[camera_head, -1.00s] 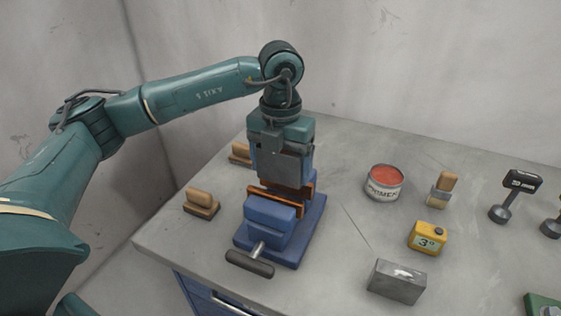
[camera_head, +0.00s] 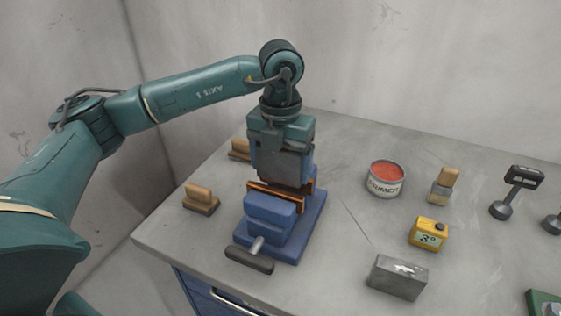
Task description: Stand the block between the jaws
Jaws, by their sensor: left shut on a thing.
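A blue vise (camera_head: 270,217) with a T-handle (camera_head: 250,259) stands near the table's left front. Its orange-faced jaws, the front one (camera_head: 275,198) and the rear one (camera_head: 310,187), are apart. My left gripper (camera_head: 284,183) points straight down over the gap, its lower end low between the jaws. It is shut on the block, which is mostly hidden by the gripper and the front jaw. I cannot tell whether the block touches the vise bed. My right gripper is not in view.
Wooden-handled brushes (camera_head: 201,199) lie left of the vise. To the right are a primer can (camera_head: 385,179), another brush (camera_head: 443,186), a yellow gauge (camera_head: 428,234), a grey metal box (camera_head: 397,278) and dark stands (camera_head: 514,192). The table between the vise and can is clear.

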